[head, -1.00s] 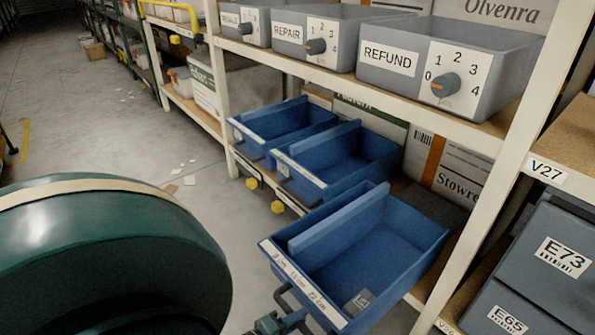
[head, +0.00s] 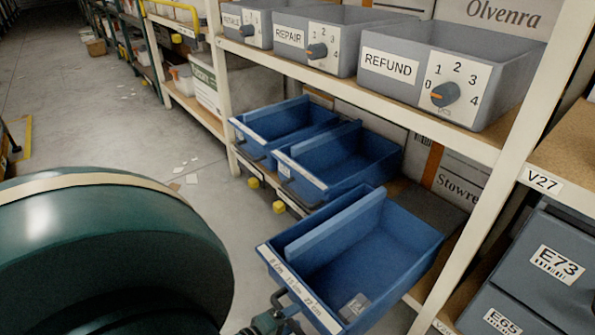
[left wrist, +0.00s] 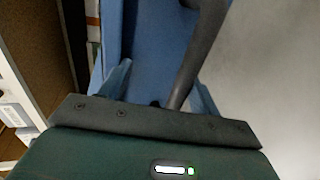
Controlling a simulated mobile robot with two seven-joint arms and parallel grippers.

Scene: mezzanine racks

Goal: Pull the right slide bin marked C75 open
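Three blue slide bins jut from the lower shelf in the head view. The right one (head: 365,255) is nearest and far out, with a divider along its left side and a small grey piece inside. Its front label is blurred; I cannot read C75 on it. Its dark handle (head: 283,300) is at the front. My left gripper (head: 266,323) is at this handle, partly cut off by the bottom edge. In the left wrist view, the dark handle (left wrist: 196,58) passes between my fingers, before the blue bin (left wrist: 150,50); the contact is partly hidden. My right gripper is not in view.
The middle blue bin (head: 335,165) and left blue bin (head: 285,128) also stick out. Grey bins with dials, such as REFUND (head: 400,95), stand on the shelf above. A white rack post (head: 505,165) and grey E73 bin (head: 560,250) are at right.

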